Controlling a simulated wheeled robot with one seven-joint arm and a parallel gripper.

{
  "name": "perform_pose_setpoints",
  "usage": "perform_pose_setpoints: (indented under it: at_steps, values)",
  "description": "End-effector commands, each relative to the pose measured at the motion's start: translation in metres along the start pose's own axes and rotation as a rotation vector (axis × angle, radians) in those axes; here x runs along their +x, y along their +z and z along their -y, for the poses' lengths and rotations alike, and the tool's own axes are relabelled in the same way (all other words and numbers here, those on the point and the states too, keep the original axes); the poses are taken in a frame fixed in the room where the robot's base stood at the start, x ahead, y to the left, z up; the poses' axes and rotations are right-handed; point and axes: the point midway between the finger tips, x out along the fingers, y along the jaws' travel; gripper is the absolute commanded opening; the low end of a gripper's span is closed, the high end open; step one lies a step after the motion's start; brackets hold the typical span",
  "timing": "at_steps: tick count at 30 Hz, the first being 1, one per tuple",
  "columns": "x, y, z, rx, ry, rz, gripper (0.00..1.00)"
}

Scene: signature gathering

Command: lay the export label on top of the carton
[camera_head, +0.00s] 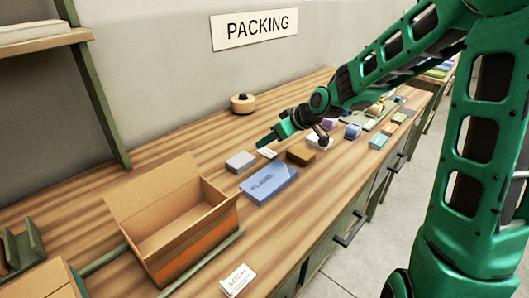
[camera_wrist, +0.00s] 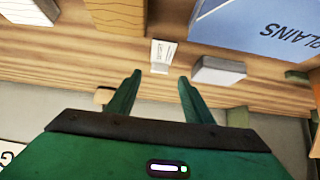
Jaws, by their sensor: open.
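A small white card (camera_head: 267,152) lies flat on the bench between a grey block and a brown block. It also shows in the wrist view (camera_wrist: 163,54), just beyond my fingertips; its print is too small to read, so I cannot confirm it is the export label. My gripper (camera_wrist: 160,78) is open and empty, its fingers apart on either side of the line to the card. In the head view my gripper (camera_head: 270,139) is just behind the card, above the bench. An open cardboard carton (camera_head: 190,240) stands at the front left. A second label (camera_head: 238,280), reading LOCAL, lies near the front edge.
A blue box (camera_head: 268,184) lies in front of the grey block (camera_head: 240,161). The brown block (camera_head: 300,154) is close on the card's right. A tan roll (camera_head: 243,104) stands at the back. Several small items crowd the right end. Another cardboard box (camera_head: 45,280) is at lower left.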

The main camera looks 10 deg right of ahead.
Motion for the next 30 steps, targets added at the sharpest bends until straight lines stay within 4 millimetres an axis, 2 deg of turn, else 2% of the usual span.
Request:
perform_pose_setpoints:
  at_steps: [10,21,26,29,30]
  values:
    - [0.041,0.001,-0.001,0.001,-0.002,0.002,0.47]
    - [0.047,0.000,-0.002,0.001,0.000,0.000,0.47]
    - [0.047,0.001,-0.002,0.001,0.001,0.000,0.09]
    - [0.047,0.001,-0.002,0.001,0.001,0.001,0.08]
    - [0.047,0.001,-0.002,0.001,0.001,0.001,0.05]
